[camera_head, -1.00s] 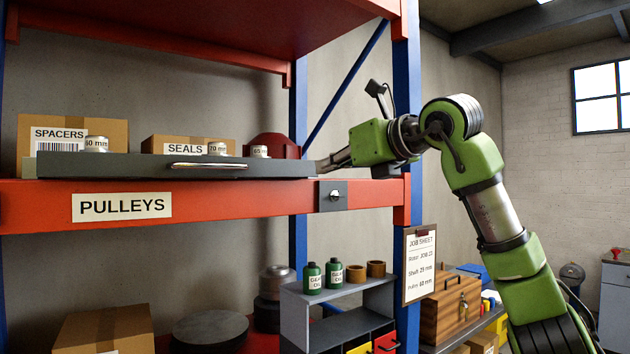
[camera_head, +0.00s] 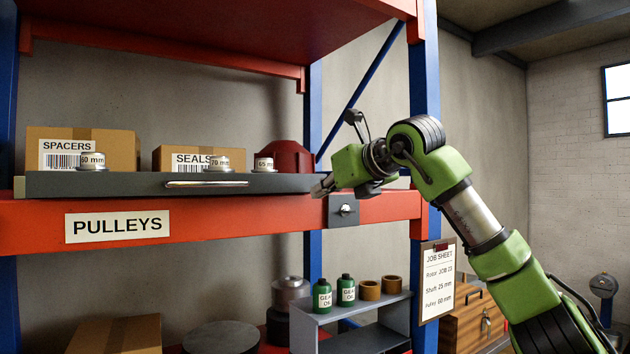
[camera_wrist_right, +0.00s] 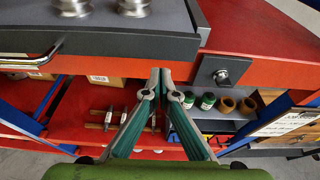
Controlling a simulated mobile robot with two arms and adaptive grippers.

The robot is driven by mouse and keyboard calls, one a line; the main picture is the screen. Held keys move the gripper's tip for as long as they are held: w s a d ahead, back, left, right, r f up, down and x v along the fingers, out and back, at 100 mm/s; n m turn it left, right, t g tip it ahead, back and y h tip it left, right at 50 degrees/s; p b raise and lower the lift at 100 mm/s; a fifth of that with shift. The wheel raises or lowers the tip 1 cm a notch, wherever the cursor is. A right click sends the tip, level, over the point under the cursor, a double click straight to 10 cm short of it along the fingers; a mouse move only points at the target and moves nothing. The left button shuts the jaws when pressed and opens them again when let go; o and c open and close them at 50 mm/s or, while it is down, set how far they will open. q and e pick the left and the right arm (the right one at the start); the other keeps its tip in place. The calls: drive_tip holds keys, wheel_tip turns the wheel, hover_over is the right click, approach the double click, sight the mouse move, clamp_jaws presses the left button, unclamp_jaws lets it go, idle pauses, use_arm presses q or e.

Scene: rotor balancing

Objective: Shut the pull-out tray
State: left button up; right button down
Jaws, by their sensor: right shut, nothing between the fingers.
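The pull-out tray (camera_head: 120,184) is a long dark grey tray at the red shelf beam, with a metal bar handle (camera_head: 207,184) on its front. It carries three small silver pulleys, marked 60 mm (camera_head: 93,161), 70 mm (camera_head: 219,163) and 65 mm (camera_head: 264,164). My right gripper (camera_head: 320,187) is shut and empty by the tray's right end. In the right wrist view, its fingertips (camera_wrist_right: 160,76) are near the lower edge of the tray front (camera_wrist_right: 125,46), right of the handle (camera_wrist_right: 30,59); contact cannot be told. The tray front appears to stand slightly proud of the beam. My left gripper is not in view.
A latch plate (camera_head: 343,210) is on the beam right of the tray. Boxes marked SPACERS (camera_head: 115,145) and SEALS (camera_head: 165,158) stand behind. A blue upright (camera_head: 424,80) and a job sheet (camera_head: 438,280) are to the right. Green oil bottles (camera_head: 346,290) stand below.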

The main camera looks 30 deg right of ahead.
sight(307, 187)
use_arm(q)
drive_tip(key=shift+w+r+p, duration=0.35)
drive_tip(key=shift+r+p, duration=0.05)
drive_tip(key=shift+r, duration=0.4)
use_arm(e)
drive_tip(key=shift+w+a, duration=0.1)
drive_tip(key=shift+w, duration=1.15)
drive_tip(key=shift+r, duration=0.1)
drive_tip(key=w+p, duration=0.3)
drive_tip(key=w, duration=0.1)
drive_tip(key=shift+w+a+r, duration=0.1)
drive_tip(key=shift+w+r, duration=0.05)
drive_tip(key=shift+w, duration=0.05)
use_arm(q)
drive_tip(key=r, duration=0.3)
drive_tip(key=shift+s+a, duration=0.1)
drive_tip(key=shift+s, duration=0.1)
use_arm(e)
drive_tip(key=shift+s, duration=0.1)
